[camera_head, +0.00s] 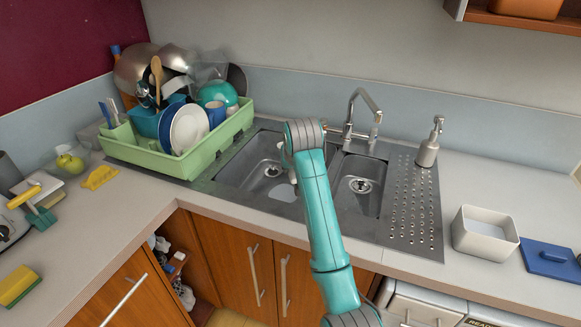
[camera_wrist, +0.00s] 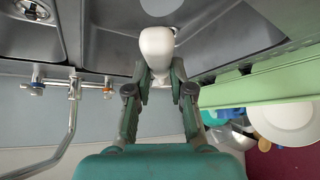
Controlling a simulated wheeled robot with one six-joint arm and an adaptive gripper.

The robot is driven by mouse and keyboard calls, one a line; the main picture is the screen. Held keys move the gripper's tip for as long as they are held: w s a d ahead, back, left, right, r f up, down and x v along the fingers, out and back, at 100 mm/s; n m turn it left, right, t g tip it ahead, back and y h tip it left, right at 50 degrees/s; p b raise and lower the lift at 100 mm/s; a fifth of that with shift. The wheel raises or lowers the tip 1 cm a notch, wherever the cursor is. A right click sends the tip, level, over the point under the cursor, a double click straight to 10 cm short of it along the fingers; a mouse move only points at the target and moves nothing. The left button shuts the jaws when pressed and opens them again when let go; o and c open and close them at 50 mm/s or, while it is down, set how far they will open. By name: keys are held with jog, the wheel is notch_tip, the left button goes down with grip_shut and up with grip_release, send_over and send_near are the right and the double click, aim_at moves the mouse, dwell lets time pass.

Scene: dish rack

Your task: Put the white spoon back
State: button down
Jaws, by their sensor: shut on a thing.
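The white spoon (camera_wrist: 157,45) is held between the fingertips of my gripper (camera_wrist: 161,80) in the wrist view. Its rounded white end points away from my gripper, over the sink. In the head view my arm hides most of the gripper; a small white part of the spoon (camera_head: 292,178) shows left of the arm, above the sink. The green dish rack (camera_head: 150,158) stands to the left of the sink, apart from the spoon. Its near edge also shows in the wrist view (camera_wrist: 262,92).
Plates, a blue mug (camera_head: 215,113), pans and a wooden spoon (camera_head: 156,72) crowd the rack. The faucet (camera_head: 350,125) rises behind the sink, right of my arm. A soap dispenser (camera_head: 429,145) and a white tub (camera_head: 485,236) stand at right.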

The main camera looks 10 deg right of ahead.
jog(key=s+d+r+m+t, duration=0.1)
jog(key=s+d+m+t, duration=0.2)
jog(key=s+d, duration=2.1)
jog(key=m, duration=0.4)
jog(key=shift+d+m, duration=0.2)
jog(key=shift+m, duration=0.2)
jog(key=shift+s+f, duration=0.1)
jog(key=shift+f, duration=3.2)
jog(key=c, duration=1.3)
grip_release()
jog(key=shift+c, duration=0.2)
